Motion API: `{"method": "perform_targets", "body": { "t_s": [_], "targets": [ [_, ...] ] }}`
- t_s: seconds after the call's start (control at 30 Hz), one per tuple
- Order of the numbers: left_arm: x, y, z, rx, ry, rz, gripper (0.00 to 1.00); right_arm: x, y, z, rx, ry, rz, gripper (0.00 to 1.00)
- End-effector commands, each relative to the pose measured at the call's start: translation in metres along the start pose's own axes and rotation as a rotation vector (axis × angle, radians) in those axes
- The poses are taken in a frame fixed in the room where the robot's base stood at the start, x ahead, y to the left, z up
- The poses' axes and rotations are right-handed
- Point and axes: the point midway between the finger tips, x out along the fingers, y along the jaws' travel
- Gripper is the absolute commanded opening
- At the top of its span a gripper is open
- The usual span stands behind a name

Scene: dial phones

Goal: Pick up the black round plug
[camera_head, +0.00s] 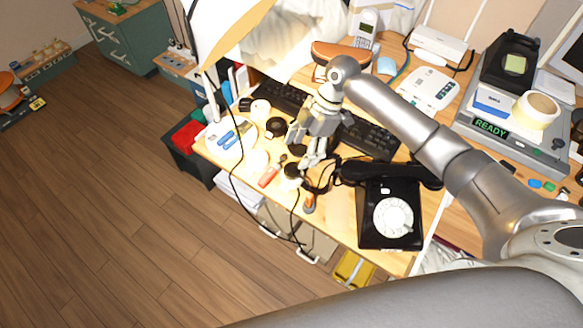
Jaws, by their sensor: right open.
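Several small dark round items lie on the wooden desk (343,217). One black round piece (298,150) shows between the fingers of my right gripper (303,149), and it may be the black round plug. Another black round piece (276,127) lies just left of the gripper. I cannot tell for sure which one is the plug. My right gripper is open and points down at the desk, with its fingers partly hiding what is below. I cannot tell whether it touches anything. My left gripper is not in view.
A black dial phone (393,217) stands right of the gripper. A black keyboard (369,137) lies behind it. A white plate with blue items (231,138), a screwdriver (269,177) and loose cables crowd the left and front. The desk's front edge is close.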

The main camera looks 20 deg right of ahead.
Motion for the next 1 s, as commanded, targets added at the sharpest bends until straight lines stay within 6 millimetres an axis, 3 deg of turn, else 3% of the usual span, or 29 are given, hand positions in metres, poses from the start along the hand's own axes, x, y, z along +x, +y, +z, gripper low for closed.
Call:
{"method": "perform_targets", "body": {
  "t_s": [0.1, 0.17, 0.27, 0.5, 0.77, 1.0],
  "targets": [
    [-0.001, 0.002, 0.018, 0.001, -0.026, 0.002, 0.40, 0.009, 0.000, 0.000, 0.000, 0.000, 0.000, 0.66],
    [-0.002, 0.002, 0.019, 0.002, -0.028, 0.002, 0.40, 0.013, -0.001, -0.001, 0.000, 0.000, 0.000, 0.66],
    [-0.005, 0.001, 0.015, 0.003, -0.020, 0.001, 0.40, 0.026, -0.005, -0.004, 0.000, 0.000, -0.003, 0.66],
    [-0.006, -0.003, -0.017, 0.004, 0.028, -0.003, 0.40, 0.057, -0.007, -0.005, 0.002, -0.001, 0.000, 0.66],
    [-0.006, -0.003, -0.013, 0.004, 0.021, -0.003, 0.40, 0.061, -0.007, -0.005, 0.000, -0.002, 0.002, 0.66],
    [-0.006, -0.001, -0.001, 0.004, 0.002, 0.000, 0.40, 0.061, -0.007, -0.005, 0.000, -0.002, 0.002, 0.38]
  ]
}}
